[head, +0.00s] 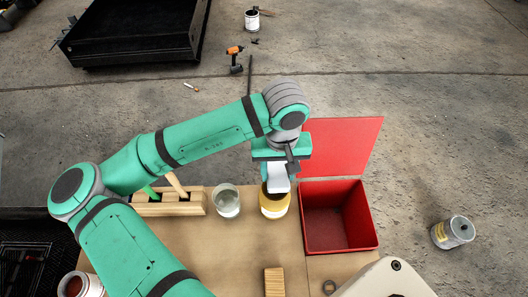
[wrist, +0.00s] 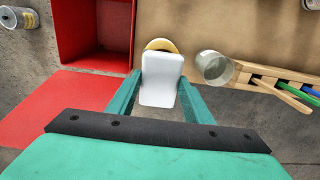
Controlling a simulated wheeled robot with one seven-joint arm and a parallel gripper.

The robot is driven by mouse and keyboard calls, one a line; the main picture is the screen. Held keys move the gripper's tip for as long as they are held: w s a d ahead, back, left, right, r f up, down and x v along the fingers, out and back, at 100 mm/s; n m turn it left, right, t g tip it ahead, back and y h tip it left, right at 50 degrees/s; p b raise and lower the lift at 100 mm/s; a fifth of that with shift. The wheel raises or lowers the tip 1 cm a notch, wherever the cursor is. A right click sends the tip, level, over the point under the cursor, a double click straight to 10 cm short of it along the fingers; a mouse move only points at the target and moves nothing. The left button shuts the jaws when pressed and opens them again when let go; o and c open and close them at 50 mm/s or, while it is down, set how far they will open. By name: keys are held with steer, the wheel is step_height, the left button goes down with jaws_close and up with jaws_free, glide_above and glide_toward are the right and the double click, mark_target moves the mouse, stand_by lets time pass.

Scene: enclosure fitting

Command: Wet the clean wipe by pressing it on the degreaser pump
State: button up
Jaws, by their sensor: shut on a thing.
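My gripper (head: 281,164) is shut on a white wipe (head: 278,183), seen between both fingers in the wrist view (wrist: 161,80). It holds the wipe over or just in front of a yellow-and-white round container (head: 274,208), whose rim also shows past the wipe in the wrist view (wrist: 161,45). The wipe hides part of the container's top; I cannot tell whether they touch. I cannot tell which of the two is the degreaser pump.
A clear glass jar (head: 226,200) stands left of the yellow container, beside a wooden rack (head: 168,207) with handled tools. An open red box (head: 340,216) is close on the right. A wooden block (head: 274,281) and a ring (head: 329,287) lie nearer on the brown worktop (head: 235,250).

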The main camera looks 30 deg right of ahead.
mark_target(276, 181)
steer(key=shift+w+f, duration=0.2)
steer(key=shift+w, duration=0.15)
steer(key=shift+f, duration=2.8)
steer(key=shift+f, duration=1.3)
stand_by(1.6)
steer(key=shift+r, duration=3.55)
